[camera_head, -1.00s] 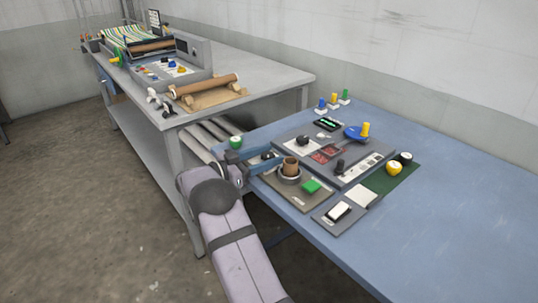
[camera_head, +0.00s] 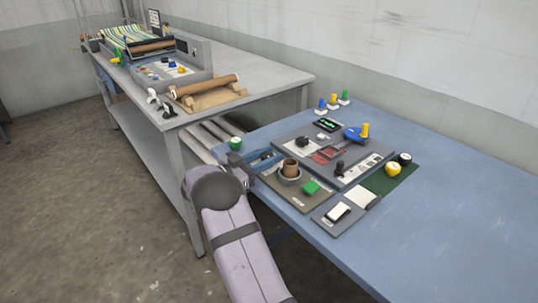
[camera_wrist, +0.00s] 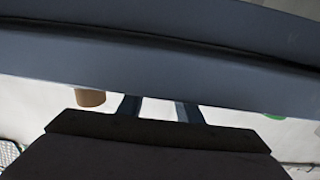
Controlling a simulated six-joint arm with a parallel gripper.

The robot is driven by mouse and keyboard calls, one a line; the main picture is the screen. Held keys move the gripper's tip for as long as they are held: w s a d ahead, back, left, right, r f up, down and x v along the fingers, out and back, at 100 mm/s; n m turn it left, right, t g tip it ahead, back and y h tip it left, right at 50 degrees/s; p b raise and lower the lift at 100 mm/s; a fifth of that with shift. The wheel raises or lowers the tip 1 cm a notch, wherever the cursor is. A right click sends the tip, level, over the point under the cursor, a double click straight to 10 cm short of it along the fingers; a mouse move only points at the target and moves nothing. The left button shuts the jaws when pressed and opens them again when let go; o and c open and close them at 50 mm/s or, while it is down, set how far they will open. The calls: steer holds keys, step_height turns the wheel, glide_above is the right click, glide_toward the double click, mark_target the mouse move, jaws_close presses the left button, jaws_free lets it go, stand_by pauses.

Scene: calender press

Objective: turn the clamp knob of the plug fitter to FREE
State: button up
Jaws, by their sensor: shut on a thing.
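The plug fitter (camera_head: 300,202) is a flat grey-brown plate at the left end of the blue bench. It holds a brown cylindrical plug (camera_head: 290,167) in a round grey cup and a green block (camera_head: 311,187). My gripper (camera_head: 267,158) is at the plate's back left corner, left of the plug. Its blue fingers are shut on what appears to be the clamp knob, which they largely hide. I cannot read the knob's setting. In the wrist view my two fingers show from behind, with the brown plug (camera_wrist: 90,97) to their left.
A grey panel (camera_head: 335,155) with a black knob (camera_head: 302,141) and a black lever lies behind the plate. A green-topped cylinder (camera_head: 235,143) stands close behind my gripper. The bench's right side (camera_head: 460,215) is clear.

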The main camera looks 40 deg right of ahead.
steer(key=shift+r+n+t+y+p, duration=0.15)
steer(key=shift+n+t+p, duration=0.1)
steer(key=shift+n+t, duration=0.85)
steer(key=shift+f+n+t+y+p, duration=0.15)
steer(key=shift+n+t, duration=0.45)
steer(key=shift+t, duration=0.9)
steer(key=shift+w+r, duration=0.1)
steer(key=o, duration=1)
steer(key=shift+b+v, duration=0.35)
steer(key=shift+v, duration=3.35)
steer(key=shift+o, duration=0.2)
